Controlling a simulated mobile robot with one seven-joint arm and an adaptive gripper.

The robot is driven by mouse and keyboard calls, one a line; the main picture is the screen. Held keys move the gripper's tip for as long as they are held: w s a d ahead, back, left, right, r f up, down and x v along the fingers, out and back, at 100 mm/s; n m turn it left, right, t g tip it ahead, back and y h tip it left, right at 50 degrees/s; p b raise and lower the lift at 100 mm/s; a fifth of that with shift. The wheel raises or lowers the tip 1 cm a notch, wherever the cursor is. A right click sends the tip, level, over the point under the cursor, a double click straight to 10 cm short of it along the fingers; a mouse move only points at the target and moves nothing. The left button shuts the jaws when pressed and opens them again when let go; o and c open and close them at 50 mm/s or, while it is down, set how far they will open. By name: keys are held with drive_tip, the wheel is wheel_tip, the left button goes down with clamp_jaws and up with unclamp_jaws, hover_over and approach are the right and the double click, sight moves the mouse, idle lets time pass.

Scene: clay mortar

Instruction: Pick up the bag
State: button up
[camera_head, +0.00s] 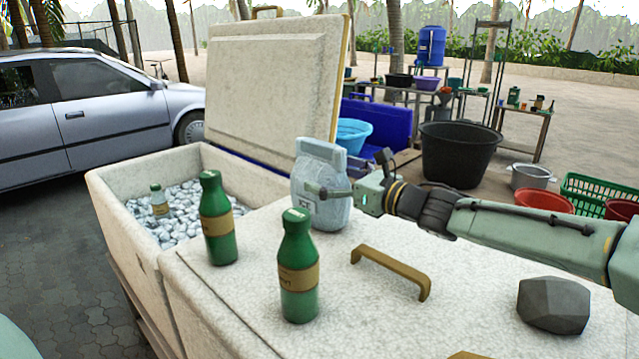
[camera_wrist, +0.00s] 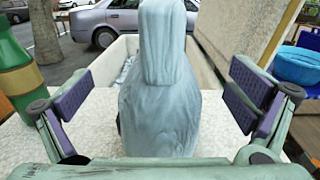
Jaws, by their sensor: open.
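The bag (camera_head: 318,200) is a pale blue-white plastic bag with dark lettering, standing upright on the white cooler's closed lid (camera_head: 210,290). In the wrist view the bag (camera_wrist: 160,90) fills the middle, its narrow top above a wider body. My gripper (camera_head: 322,191) reaches in from the right at the bag's upper body. Gaps show between both pads and the bag. Part of the bag's right side is hidden by my gripper in the head view.
Two green bottles (camera_head: 217,220) (camera_head: 298,268) stand on the lid left of and in front of the bag. A brass handle (camera_head: 392,270) and a grey stone (camera_head: 553,305) are on the lid. The left compartment (camera_head: 170,225) holds ice. A raised lid (camera_head: 275,85) stands behind.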

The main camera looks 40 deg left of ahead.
drive_tip(key=shift+w+a, duration=0.1)
drive_tip(key=shift+a, duration=0.35)
drive_tip(key=c, duration=1.9)
drive_tip(key=shift+r, duration=0.1)
drive_tip(key=shift+c, duration=0.3)
